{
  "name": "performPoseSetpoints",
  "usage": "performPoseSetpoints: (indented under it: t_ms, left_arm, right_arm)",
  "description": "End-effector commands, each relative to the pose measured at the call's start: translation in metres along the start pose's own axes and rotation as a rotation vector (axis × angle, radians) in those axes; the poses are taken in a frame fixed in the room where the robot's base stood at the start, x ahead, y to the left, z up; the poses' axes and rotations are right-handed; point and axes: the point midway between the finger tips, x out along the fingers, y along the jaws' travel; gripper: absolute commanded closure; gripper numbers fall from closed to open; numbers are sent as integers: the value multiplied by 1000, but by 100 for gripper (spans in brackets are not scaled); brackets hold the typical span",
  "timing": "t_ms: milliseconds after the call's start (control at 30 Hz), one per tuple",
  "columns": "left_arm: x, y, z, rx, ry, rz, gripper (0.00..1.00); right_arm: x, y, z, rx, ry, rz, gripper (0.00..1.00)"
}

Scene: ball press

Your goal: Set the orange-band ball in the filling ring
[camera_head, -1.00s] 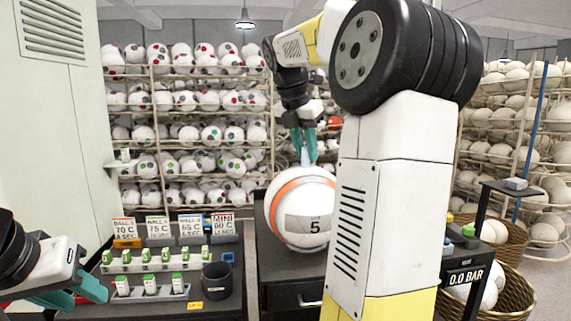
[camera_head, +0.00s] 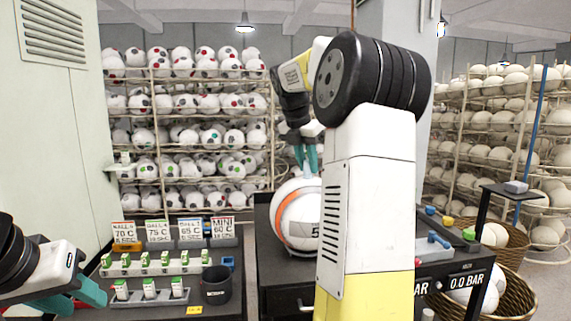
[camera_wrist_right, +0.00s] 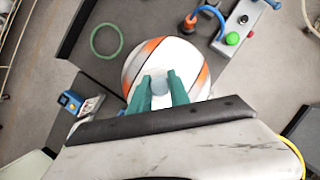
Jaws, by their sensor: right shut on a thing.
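The ball (camera_head: 292,228) is white with an orange band and a dark "5", partly hidden by my right arm in the head view. It also shows in the wrist view (camera_wrist_right: 150,62). My right gripper (camera_head: 306,170) is shut on a pale stub on top of the ball, its teal fingers (camera_wrist_right: 160,88) pointing down. Whether the ball touches the dark bench below cannot be told. A thin green ring (camera_wrist_right: 106,41) lies on a dark surface beside the ball in the wrist view; it may be the filling ring. My left gripper (camera_head: 92,293) is at lower left, away from the ball; its opening is unclear.
A bench at left holds signs (camera_head: 158,231), green-topped blocks and a black cup (camera_head: 216,284). A control box with green and red buttons (camera_wrist_right: 232,38) is near the ball. Ball racks fill the back.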

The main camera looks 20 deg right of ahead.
Motion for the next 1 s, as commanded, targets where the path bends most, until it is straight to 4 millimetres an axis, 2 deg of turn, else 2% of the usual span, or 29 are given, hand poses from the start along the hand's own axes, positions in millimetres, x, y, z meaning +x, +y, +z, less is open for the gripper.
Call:
performPoseSetpoints:
  t_ms: [433, 467, 533, 867, 1000]
  left_arm:
    - [0, 0, 0, 0, 0, 0, 64]
    - [0, 0, 0, 0, 0, 0, 64]
    - [0, 0, 0, 0, 0, 0, 64]
    - [0, 0, 0, 0, 0, 0, 64]
    - [0, 0, 0, 0, 0, 0, 64]
  right_arm:
    - [4, 0, -1, 1, -3, 2, 100]
    - [5, 0, -2, 1, -2, 1, 71]
    - [5, 0, -2, 1, -2, 1, 58]
    - [4, 0, -1, 1, -2, 1, 55]
    - [-7, 0, 0, 1, -3, 3, 55]
